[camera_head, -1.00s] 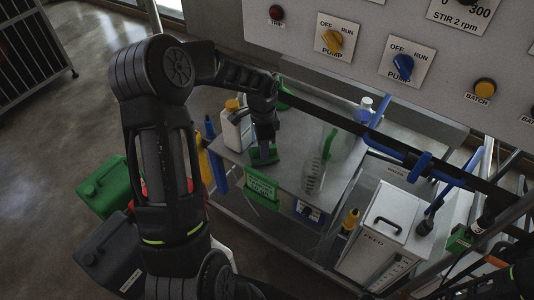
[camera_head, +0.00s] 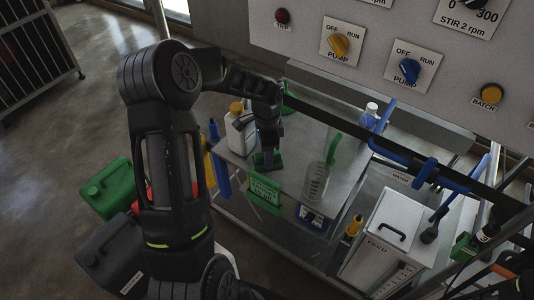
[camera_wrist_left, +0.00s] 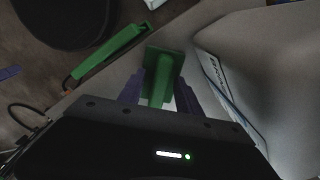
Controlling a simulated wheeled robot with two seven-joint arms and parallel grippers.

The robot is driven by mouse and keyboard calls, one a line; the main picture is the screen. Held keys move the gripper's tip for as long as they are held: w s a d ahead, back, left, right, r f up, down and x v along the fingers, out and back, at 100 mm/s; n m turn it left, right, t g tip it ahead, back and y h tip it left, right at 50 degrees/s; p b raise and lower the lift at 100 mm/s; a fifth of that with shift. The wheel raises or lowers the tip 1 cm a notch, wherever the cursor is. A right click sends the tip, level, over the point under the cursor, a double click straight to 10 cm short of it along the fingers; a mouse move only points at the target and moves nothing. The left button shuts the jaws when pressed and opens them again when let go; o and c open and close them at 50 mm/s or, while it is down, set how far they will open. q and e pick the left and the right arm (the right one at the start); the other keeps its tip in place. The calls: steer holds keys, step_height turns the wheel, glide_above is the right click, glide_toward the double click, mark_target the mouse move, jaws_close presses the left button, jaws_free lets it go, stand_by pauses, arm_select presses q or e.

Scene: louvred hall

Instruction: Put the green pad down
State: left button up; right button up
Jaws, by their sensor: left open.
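The green pad (camera_head: 276,161) lies on the grey bench top, just behind the green hanging sign, and appears to rest flat. My left gripper (camera_head: 266,156) is directly above it, pointing down. In the left wrist view, the green pad (camera_wrist_left: 176,62) has a raised green grip standing between the two purple fingers of my left gripper (camera_wrist_left: 160,92). The fingers are open, one on each side of the grip. Part of the pad is hidden by the fingers and wrist. My right gripper does not show.
A white bottle with a yellow cap (camera_head: 236,130) stands close left of the gripper. A clear measuring jug (camera_head: 316,182) stands to the right on the bench (camera_head: 296,150). The green sign (camera_head: 264,192) hangs at the front edge. A white feed box (camera_head: 384,240) is farther right.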

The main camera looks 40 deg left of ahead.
arm_select(q)
steer(key=shift+r, duration=0.45)
step_height(320, 180, up, 12)
steer(key=b, duration=0.1)
steer(key=shift+f, duration=0.25)
stand_by(0.5)
